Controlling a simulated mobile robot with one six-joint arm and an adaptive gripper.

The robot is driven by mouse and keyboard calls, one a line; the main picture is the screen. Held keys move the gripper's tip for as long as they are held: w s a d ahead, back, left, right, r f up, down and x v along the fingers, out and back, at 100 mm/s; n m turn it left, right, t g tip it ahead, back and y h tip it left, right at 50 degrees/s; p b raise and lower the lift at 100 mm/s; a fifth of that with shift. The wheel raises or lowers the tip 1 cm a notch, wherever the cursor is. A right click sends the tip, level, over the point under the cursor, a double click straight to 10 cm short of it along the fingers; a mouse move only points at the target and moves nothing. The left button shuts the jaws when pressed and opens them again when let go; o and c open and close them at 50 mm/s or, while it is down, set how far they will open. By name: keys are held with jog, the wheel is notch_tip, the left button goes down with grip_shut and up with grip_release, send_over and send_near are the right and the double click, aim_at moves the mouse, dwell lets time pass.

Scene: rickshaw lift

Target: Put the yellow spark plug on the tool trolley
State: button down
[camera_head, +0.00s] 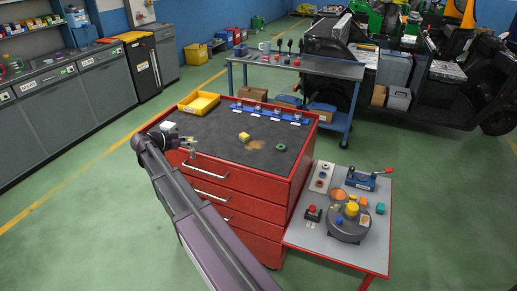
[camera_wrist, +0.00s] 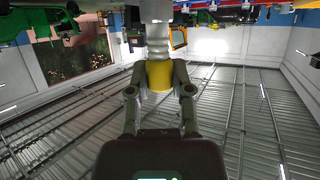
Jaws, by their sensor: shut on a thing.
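My gripper (camera_wrist: 159,90) is shut on the yellow spark plug (camera_wrist: 159,75); the wrist view shows its yellow band between the two fingers and its pale ribbed body beyond them. In the head view my gripper (camera_head: 188,147) is over the near left edge of the red tool trolley (camera_head: 232,197), and the held plug is small there. The trolley has a dark top and several drawers. I cannot tell whether the plug touches the top.
On the trolley top are a yellow tray (camera_head: 199,103), a blue rack (camera_head: 268,113) of small parts, a yellow block (camera_head: 244,136) and a green ring (camera_head: 281,146). A grey side table (camera_head: 302,237) with parts stands at right. Part of the dark top is clear.

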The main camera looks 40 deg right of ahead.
jog(key=s+d, duration=0.2)
jog(key=s, duration=0.4)
jog(key=shift+s+d, duration=0.15)
jog(key=shift+d, duration=0.2)
jog(key=d+f+b, duration=0.1)
jog(key=d, duration=1.3)
jog(key=shift+w+d+f, duration=0.15)
jog(key=shift+w+d, duration=0.1)
jog(key=shift+d, duration=0.1)
jog(key=shift+d+f+b, duration=0.35)
jog(key=shift+f+b, duration=0.55)
jog(key=shift+b, duration=0.1)
jog(key=shift+d+f+b, duration=0.3)
jog(key=shift+f+b, duration=0.6)
jog(key=shift+b, duration=0.1)
jog(key=shift+f, duration=0.15)
